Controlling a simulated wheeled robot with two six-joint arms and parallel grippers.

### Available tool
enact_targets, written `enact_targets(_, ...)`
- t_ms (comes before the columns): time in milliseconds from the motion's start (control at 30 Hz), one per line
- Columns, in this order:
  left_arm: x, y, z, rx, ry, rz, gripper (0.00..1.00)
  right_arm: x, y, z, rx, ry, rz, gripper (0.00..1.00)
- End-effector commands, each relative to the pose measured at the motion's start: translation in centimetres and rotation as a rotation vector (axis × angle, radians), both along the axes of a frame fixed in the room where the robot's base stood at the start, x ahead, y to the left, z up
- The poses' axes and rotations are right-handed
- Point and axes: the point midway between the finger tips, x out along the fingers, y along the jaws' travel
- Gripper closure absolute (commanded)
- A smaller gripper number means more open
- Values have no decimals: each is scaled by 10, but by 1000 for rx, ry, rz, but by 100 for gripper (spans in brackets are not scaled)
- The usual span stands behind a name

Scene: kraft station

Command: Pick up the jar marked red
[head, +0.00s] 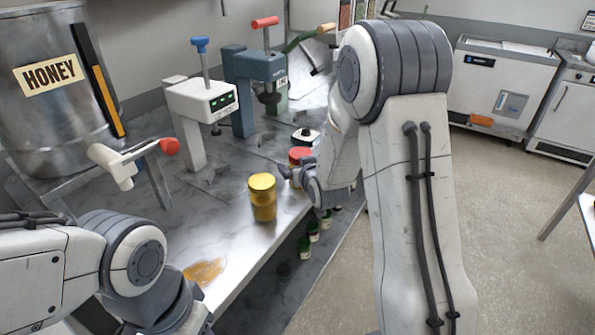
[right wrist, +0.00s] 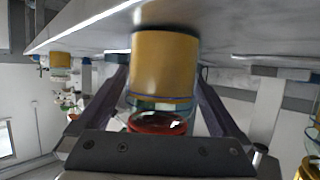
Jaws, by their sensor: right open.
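The jar marked red shows in the head view by its red lid (head: 300,153), near the counter's right edge, with its lower part hidden behind my right gripper (head: 288,173). In the right wrist view the picture is upside down. The jar's amber body (right wrist: 165,62) is at the top and its red lid (right wrist: 158,122) below. The open fingers of my right gripper (right wrist: 161,78) lie one on each side of the jar. Contact cannot be made out. My left arm is at the lower left of the head view, and its gripper is out of frame.
A yellow-lidded amber jar (head: 262,198) stands nearer on the counter. A dark-lidded jar (head: 305,136) stands behind the red one. A white press (head: 203,105), a blue-grey press (head: 255,80) and the honey tank (head: 50,110) stand behind. Green-lidded jars (head: 304,248) sit below the counter edge.

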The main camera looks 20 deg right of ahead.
Motion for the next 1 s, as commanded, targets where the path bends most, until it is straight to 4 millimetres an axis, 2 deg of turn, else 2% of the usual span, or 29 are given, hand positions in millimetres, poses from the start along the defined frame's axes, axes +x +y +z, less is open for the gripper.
enact_targets(100,0,0,1,0,0,0,50,6,0,-3,0,1,0,0)
enact_targets(300,0,0,1,0,0,0,50,7,0,-3,0,0,0,0)
enact_targets(367,0,0,1,0,0,0,50,7,0,-3,0,0,0,19)
enact_targets(400,0,0,1,0,0,0,50,7,0,-3,0,0,0,34)
enact_targets(567,0,0,1,0,0,0,50,7,0,-3,0,0,0,96)
enact_targets(600,0,0,1,0,0,0,50,7,0,-2,0,-3,0,100)
enact_targets(867,0,0,1,0,0,0,50,7,0,0,0,-4,0,100)
enact_targets(1000,0,0,1,0,0,0,50,8,0,8,0,-6,0,100)
